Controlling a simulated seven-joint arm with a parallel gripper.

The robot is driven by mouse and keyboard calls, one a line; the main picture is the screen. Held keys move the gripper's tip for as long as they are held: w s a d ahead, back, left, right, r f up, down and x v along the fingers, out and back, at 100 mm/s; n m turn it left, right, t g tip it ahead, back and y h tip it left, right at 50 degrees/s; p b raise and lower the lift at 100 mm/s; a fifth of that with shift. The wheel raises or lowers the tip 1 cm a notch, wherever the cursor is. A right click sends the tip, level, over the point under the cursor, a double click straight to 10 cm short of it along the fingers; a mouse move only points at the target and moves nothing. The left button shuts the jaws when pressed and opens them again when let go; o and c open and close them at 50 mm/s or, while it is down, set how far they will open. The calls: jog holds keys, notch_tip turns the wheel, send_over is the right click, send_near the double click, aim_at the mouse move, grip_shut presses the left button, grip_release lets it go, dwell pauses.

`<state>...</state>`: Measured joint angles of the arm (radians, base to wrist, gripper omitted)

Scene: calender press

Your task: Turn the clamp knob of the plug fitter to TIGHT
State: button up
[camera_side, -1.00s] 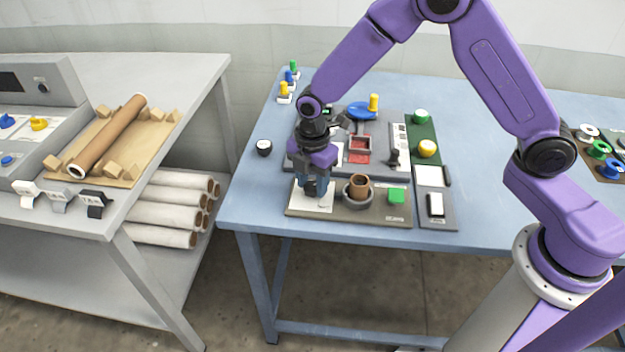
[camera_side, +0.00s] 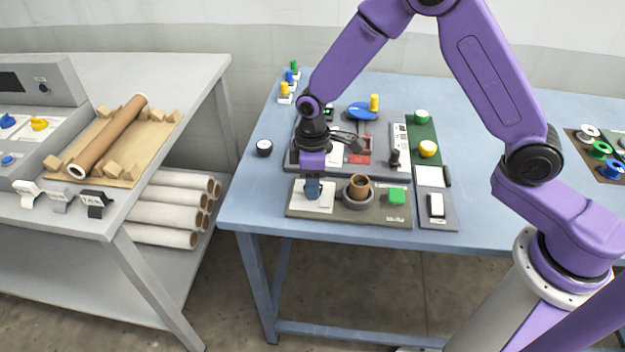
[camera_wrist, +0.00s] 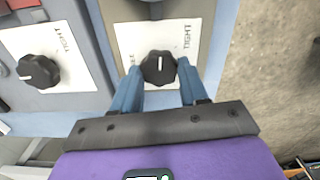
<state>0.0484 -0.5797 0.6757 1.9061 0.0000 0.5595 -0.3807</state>
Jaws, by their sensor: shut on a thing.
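In the wrist view, a black clamp knob (camera_wrist: 158,68) sits on a white label plate (camera_wrist: 188,22), with my gripper's (camera_wrist: 158,78) two blue fingers on either side of it. My gripper is shut on this knob. The knob's white line points up in the picture, between the word TIGHT at right and a partly hidden word ending in E at left. In the side view, my gripper (camera_side: 312,196) is down at the white plate (camera_side: 326,203) on the olive-brown board's left end and hides the knob.
A similar black knob (camera_wrist: 38,70) with its own TIGHT label is at left in the wrist view. The olive-brown board (camera_side: 375,218) also carries a brown cup (camera_side: 358,186) in a dark ring, close right of my gripper, and a green button (camera_side: 397,195). The blue table's front edge is near.

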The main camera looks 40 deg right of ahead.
jog(key=m, duration=0.4)
jog(key=shift+m, duration=0.3)
jog(key=m, duration=0.4)
dwell(0.3)
jog(key=o, duration=1.1)
jog(key=shift+c, duration=0.2)
notch_tip(320, 180, up, 18)
jog(key=shift+f, duration=0.25)
